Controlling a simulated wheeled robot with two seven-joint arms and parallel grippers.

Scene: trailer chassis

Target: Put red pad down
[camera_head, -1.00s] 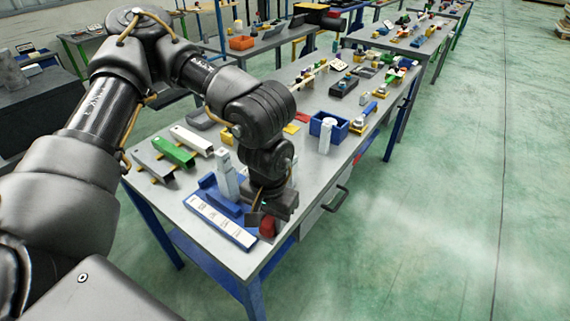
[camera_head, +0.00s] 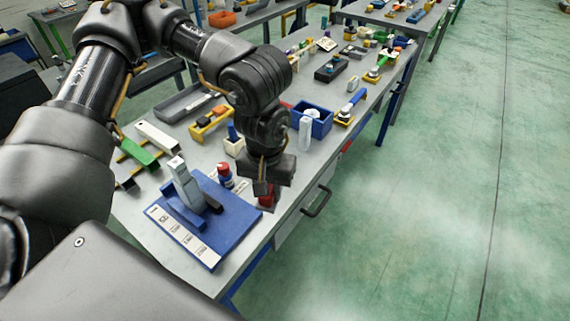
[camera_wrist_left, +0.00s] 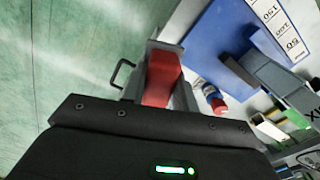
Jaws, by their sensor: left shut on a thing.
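The red pad (camera_head: 267,197) shows just below my left gripper (camera_head: 264,188) in the head view, near the table's front edge. In the left wrist view the red pad (camera_wrist_left: 161,78) sits between the two fingers of my left gripper (camera_wrist_left: 163,65), which is shut on it. I cannot tell whether the pad touches the table. My right gripper is not in view.
A blue board (camera_head: 232,222) with a white scale strip and a grey upright device lies left of the gripper. A blue bin (camera_head: 318,122) is behind. Green floor lies right.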

